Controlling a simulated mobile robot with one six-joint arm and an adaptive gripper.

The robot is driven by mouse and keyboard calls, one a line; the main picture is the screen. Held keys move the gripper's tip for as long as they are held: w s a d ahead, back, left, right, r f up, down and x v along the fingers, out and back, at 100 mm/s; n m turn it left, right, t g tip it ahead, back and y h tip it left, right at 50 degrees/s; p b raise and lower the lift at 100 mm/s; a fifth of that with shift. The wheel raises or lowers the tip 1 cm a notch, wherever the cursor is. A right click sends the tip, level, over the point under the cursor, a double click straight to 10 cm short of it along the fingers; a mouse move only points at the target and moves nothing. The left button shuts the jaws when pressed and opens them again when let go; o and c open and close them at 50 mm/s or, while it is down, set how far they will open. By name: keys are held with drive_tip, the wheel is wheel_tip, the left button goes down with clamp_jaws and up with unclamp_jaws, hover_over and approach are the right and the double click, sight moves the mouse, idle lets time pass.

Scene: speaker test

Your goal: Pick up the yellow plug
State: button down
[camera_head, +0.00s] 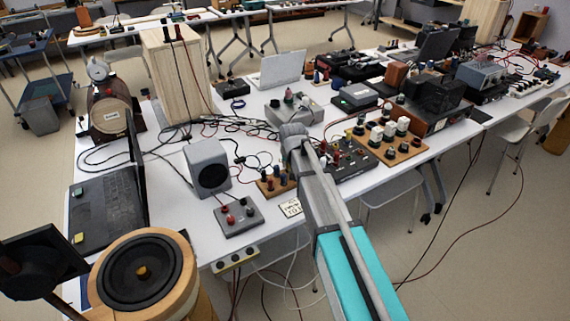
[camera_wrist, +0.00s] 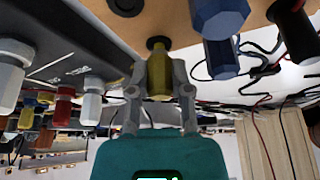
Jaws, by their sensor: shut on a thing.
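The yellow plug (camera_wrist: 158,70) is upright in the wrist view, its end meeting a dark round socket in a wooden board (camera_wrist: 150,20). My gripper (camera_wrist: 160,92) has one grey finger on each side of the plug and is shut on it. The plug looks still seated at the socket, or very close to it. In the camera_head view my arm reaches over the table, and its grey links hide my gripper and the yellow plug. A small wooden board (camera_head: 268,190) with several plugs shows just left of the arm there.
Blue plugs (camera_wrist: 220,35) and a black plug (camera_wrist: 293,30) stand close on the right in the wrist view. A dark panel (camera_wrist: 60,55) with white and red plugs is on the left. A grey speaker box (camera_head: 208,167) and loose cables lie left of my arm.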

drive_tip(key=shift+r+p, duration=0.65)
drive_tip(key=shift+r, duration=0.25)
drive_tip(key=s+d+r+p, duration=0.2)
drive_tip(key=d+r+p, duration=0.8)
drive_tip(key=d, duration=0.3)
drive_tip(key=shift+s+d+r, duration=0.2)
drive_tip(key=shift+s+d, duration=0.15)
drive_tip(key=shift+d, duration=0.05)
drive_tip(key=shift+r+p, duration=0.1)
drive_tip(key=shift+p, duration=0.2)
drive_tip(key=shift+r+p, duration=1.85)
drive_tip(key=shift+w+d, duration=0.1)
drive_tip(key=shift+w, duration=0.05)
